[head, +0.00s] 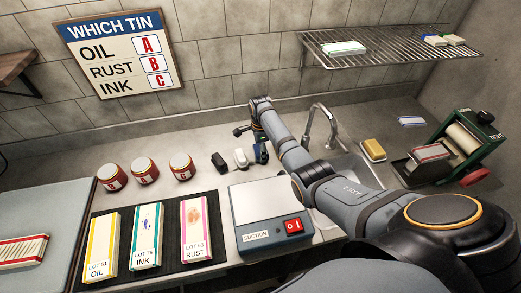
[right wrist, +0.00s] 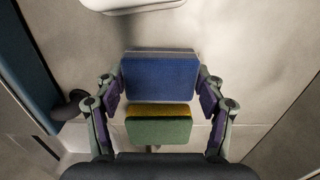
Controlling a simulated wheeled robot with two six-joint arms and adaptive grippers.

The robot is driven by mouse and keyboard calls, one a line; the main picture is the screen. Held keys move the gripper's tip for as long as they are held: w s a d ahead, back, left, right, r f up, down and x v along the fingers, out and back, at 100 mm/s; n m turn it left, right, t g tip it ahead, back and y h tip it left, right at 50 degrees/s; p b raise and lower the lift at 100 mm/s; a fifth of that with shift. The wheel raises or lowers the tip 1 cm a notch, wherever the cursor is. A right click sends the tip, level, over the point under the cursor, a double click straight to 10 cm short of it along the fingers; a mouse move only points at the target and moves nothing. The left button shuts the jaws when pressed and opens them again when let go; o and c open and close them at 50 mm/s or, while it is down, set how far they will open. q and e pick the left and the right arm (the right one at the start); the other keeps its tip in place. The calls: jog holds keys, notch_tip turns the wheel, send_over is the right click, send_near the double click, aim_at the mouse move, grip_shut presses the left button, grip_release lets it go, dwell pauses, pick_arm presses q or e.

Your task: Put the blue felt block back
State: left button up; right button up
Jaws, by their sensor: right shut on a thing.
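The blue felt block (right wrist: 160,78) lies between the two fingers of my right gripper (right wrist: 160,100) in the right wrist view, and the fingers are shut on its sides. A green and yellow piece (right wrist: 158,128) shows just below it there; I cannot tell whether it is part of the block. My left gripper is out of view.
A suction box (head: 270,236) stands in front, beside a black mat (head: 172,254) with three cloth strips. Several red tins (head: 145,170) stand left of the blocks. The sink tap (head: 322,125), yellow sponge (head: 373,150) and green roller machine (head: 478,125) are to the right. A wire shelf (head: 390,42) hangs above.

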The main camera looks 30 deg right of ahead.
jog(key=shift+f, duration=0.2)
jog(key=o, duration=1)
jog(key=shift+r, duration=0.1)
jog(key=shift+r, duration=0.25)
notch_tip(320, 180, up, 12)
jog(key=shift+f+b, duration=0.15)
jog(key=shift+b, duration=0.45)
